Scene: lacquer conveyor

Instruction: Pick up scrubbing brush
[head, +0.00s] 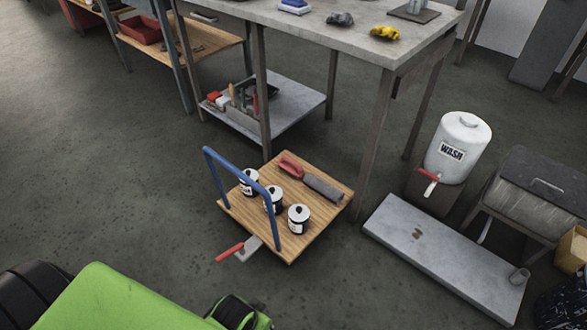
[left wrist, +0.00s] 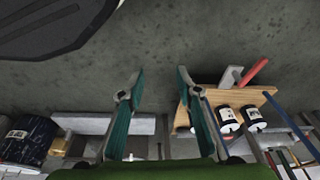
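A blue-and-white block (head: 294,6) on the grey workbench (head: 350,40) looks like a scrubbing brush, cut by the top edge of the head view. A red-handled tool with a long grey head (head: 312,178) lies on the wooden trolley (head: 328,206); I cannot tell whether it is a brush. My left gripper (left wrist: 159,75) is open and empty in the left wrist view, its two teal-lined fingers well apart over bare floor. No brush can be made out in that view. In the head view a green arm of mine fills the bottom left. My right gripper is not in view.
Several cans stand on the trolley, including one at its front (head: 298,219), beneath a blue handle (head: 237,170). A red-handled scraper (head: 237,249) overhangs its front edge. A grey cloth (head: 340,18) and yellow cloth (head: 386,32) lie on the bench. A WASH tank (head: 460,145) stands right.

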